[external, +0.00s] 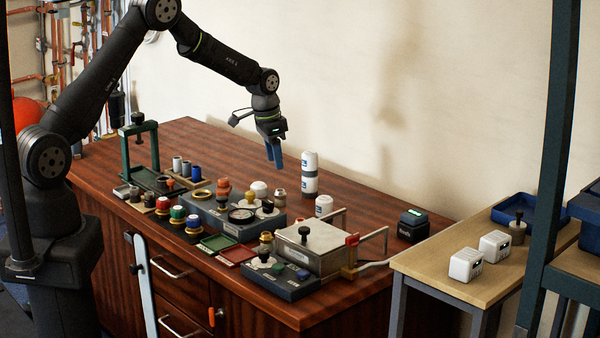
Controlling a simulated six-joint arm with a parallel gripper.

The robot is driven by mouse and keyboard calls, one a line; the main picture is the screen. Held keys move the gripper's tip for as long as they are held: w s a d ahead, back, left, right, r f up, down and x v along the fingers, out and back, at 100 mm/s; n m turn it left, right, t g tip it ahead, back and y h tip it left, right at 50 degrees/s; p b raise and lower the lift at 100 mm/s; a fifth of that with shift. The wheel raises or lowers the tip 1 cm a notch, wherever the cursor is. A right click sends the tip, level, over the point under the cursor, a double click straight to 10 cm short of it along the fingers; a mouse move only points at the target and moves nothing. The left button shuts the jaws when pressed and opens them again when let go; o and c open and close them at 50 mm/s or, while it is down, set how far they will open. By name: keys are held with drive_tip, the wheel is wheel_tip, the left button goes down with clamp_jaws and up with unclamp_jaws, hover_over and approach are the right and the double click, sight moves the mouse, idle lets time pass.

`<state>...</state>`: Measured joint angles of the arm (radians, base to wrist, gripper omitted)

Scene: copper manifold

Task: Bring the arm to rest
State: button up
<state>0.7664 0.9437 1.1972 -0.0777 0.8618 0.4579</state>
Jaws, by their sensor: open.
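My gripper (274,156) hangs fingers down above the back middle of the wooden bench (352,197). Its two blue fingers hold nothing that I can see. The fingers are clear of the items below and to the left of a tall white cylinder (310,175) with blue labels. My arm reaches over the bench from the left, bent high at the elbow.
Fittings and a gauge (241,215) crowd the bench front. A green clamp frame (140,150) stands at left, a metal-topped box (312,245) at front right. A black device (413,225) is near the right end. A side table (440,262) holds white boxes. The back-left bench is clear.

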sight(281, 190)
drive_tip(key=f, duration=0.3)
drive_tip(key=d+f, duration=0.1)
drive_tip(key=f, duration=0.6)
drive_tip(key=shift+w+d, duration=0.2)
drive_tip(key=shift+w, duration=0.1)
drive_tip(key=shift+d+r, duration=0.1)
wheel_tip(281, 190, up, 3)
drive_tip(key=shift+r, duration=0.2)
